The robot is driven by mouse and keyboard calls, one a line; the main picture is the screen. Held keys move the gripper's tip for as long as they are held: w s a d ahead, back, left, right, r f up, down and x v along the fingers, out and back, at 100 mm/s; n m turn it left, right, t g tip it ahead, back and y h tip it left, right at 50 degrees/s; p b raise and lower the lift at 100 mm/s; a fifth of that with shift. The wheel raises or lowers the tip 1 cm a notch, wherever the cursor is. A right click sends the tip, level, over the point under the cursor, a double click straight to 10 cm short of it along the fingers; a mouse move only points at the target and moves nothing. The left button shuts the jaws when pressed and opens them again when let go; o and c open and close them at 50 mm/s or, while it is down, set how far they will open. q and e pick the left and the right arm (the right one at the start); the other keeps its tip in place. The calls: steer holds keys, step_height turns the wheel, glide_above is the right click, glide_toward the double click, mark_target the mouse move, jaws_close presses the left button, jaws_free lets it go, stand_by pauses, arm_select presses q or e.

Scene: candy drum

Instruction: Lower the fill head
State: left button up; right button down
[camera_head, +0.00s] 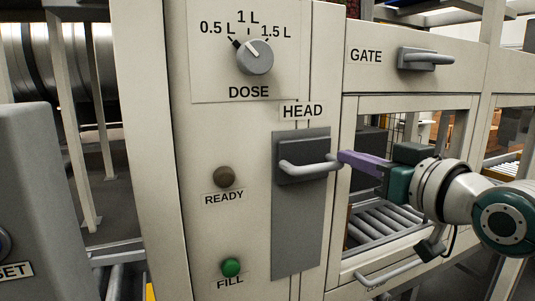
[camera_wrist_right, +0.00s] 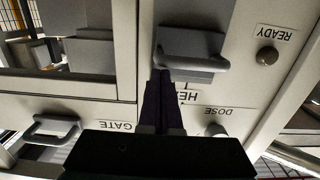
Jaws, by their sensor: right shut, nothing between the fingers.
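The fill head's grey handle (camera_head: 310,168) sticks out from a block near the top of a tall dark grey plate (camera_head: 298,235), under the HEAD label (camera_head: 302,111). The handle (camera_wrist_right: 195,64) and plate (camera_wrist_right: 205,20) show upside down in the right wrist view. My right gripper (camera_head: 344,158) has shut purple fingers and is empty. Its tips are right beside the handle's right end; I cannot tell whether they touch. The fingers (camera_wrist_right: 161,76) also show in the right wrist view, at the handle's left edge there. My left gripper is not in view.
The DOSE knob (camera_head: 254,56) is above the plate. The READY lamp (camera_head: 223,177) and green FILL button (camera_head: 231,267) are to its left. The GATE handle (camera_head: 427,58) is at upper right. A roller conveyor (camera_head: 385,224) shows through the opening behind my right arm.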

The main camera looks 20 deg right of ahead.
step_height(320, 180, down, 20)
steer(key=b, duration=1.4)
steer(key=shift+f, duration=0.15)
step_height(320, 180, up, 5)
steer(key=p, duration=0.4)
steer(key=s, duration=1)
steer(key=shift+s+d+f, duration=0.2)
steer(key=shift+s, duration=0.15)
steer(key=shift+a, duration=0.1)
